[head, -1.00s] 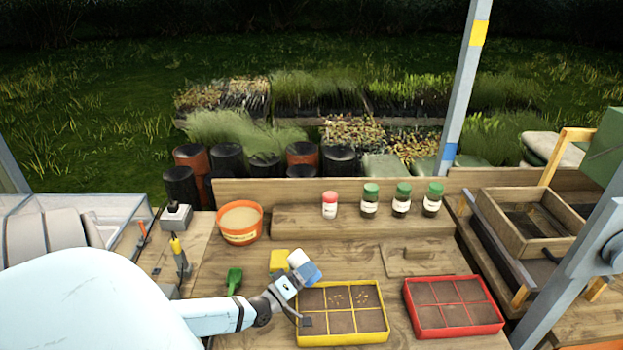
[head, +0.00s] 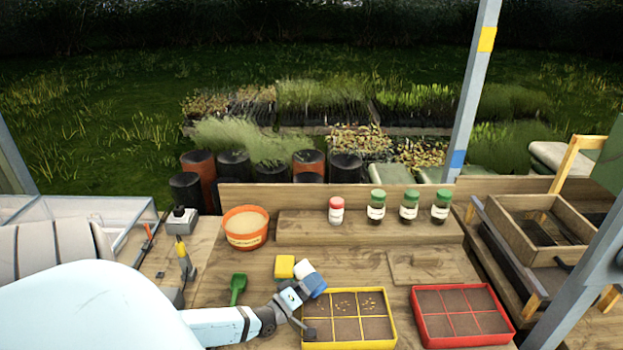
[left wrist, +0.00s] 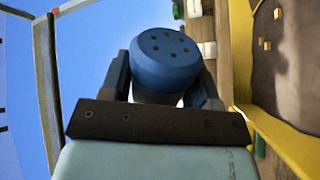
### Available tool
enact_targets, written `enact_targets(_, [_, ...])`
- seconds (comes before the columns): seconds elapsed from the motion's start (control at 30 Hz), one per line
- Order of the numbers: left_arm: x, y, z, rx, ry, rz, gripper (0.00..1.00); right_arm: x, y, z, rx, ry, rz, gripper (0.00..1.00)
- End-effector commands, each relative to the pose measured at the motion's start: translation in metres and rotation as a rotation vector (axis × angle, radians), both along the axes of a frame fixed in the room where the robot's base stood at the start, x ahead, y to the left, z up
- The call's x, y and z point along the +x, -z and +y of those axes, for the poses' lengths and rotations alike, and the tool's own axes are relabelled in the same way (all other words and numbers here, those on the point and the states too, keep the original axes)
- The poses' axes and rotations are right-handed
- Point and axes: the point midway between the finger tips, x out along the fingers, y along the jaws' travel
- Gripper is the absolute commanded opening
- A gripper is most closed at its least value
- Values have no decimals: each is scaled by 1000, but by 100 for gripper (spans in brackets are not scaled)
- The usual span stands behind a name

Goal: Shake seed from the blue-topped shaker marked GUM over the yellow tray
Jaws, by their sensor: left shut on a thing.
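My left gripper (head: 298,290) is shut on the shaker, which has a white body (head: 305,268) and a blue cap (head: 316,287). The shaker is tilted, cap toward the lower right, at the yellow tray's (head: 348,346) back left corner. In the left wrist view the blue cap (left wrist: 167,58) shows several holes, between the fingers; no label can be read. The tray has several soil cells, with pale seeds (head: 345,305) in back cells. Its yellow rim (left wrist: 243,55) and seeds also show in the left wrist view. My right gripper is out of view.
A red tray (head: 428,343) lies to the right. A yellow block (head: 284,267) and green scoop (head: 237,288) are near my gripper. An orange tub (head: 245,240), a red-topped shaker (head: 336,211) and green-topped jars (head: 377,206) stand behind. A wooden board (head: 405,275) lies flat.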

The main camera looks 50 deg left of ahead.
Motion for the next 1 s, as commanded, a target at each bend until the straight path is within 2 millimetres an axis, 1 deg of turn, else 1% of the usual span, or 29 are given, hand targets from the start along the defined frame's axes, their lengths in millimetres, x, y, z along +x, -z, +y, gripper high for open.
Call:
enact_targets(0.03, [-6, 4, -3, -4, 3, 23, 32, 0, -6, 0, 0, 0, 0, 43])
enact_targets(0.2, [-5, -19, -3, -4, 3, 19, 32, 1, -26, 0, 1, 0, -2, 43])
enact_targets(0.3, [-4, -22, -2, -3, 2, 15, 32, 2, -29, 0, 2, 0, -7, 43])
enact_targets(0.47, [-3, -22, -2, -3, 1, 11, 32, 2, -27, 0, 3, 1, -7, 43])
enact_targets(0.53, [-3, -20, -2, -3, 1, 11, 32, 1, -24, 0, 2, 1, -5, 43])
enact_targets(0.7, [-3, 6, -1, -2, 1, 9, 32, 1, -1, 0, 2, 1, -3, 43])
enact_targets(0.77, [-2, 11, -1, -2, 1, 9, 32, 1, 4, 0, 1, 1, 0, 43])
enact_targets(1.0, [-4, 11, -2, -3, 3, 17, 32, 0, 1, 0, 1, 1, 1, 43])
